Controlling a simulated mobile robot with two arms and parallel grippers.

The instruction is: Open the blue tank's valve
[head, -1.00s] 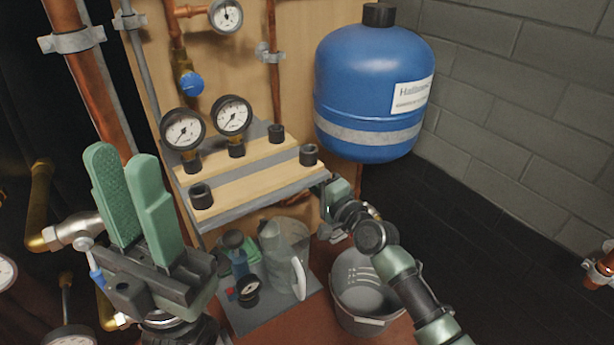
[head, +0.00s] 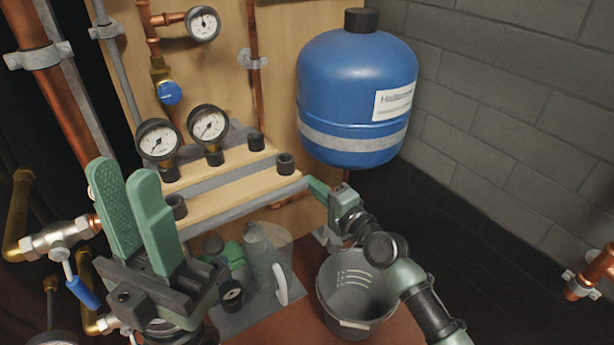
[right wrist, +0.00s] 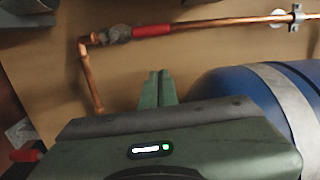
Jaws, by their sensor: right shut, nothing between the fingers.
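The blue tank (head: 355,95) with a grey band hangs at the back right in the head view; its side also shows at the right of the right wrist view (right wrist: 235,95). A valve with a red handle (right wrist: 152,30) lies along a copper pipe in the right wrist view. I cannot see this valve in the head view. My right gripper (head: 313,184) is below and left of the tank; its fingers (right wrist: 158,76) are shut and empty, apart from the valve in the picture. My left gripper (head: 122,170) is open and empty at the left.
A wooden shelf (head: 235,195) with gauges and black caps stands left of my right gripper. A grey bucket (head: 350,315) and a clear jug (head: 262,262) are below. A blue-handled lever (head: 84,292) is beside my left gripper. A brick wall (head: 500,110) bounds the right.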

